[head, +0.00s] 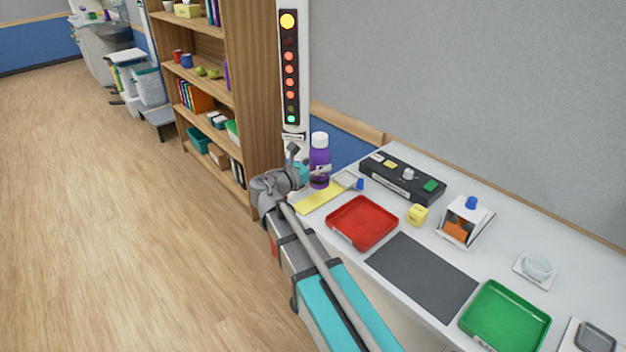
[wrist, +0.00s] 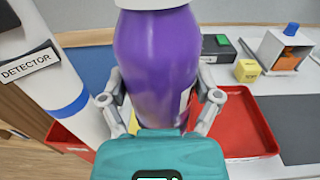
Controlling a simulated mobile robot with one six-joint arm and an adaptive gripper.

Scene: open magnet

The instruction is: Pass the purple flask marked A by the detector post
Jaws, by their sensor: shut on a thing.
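The purple flask (head: 319,158) with a white cap stands upright in my gripper (head: 312,171), over the far left end of the bench. In the wrist view the flask (wrist: 157,62) fills the middle, between both fingers of my gripper (wrist: 161,97), which is shut on it. A white label edge shows on its right side; no letter can be read. The white detector post (head: 292,12) rises just behind and left of the flask, with a yellow lamp, several red lamps and a green lamp lit. In the wrist view the post (wrist: 75,88) carries a DETECTOR sign.
The bench holds a red tray (head: 336,232), a yellow strip (head: 318,199), a black box (head: 385,173), a yellow cube (head: 417,215), a dark mat (head: 421,275) and a green tray (head: 505,315). A wooden shelf (head: 250,100) stands left of the post. The floor at left is clear.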

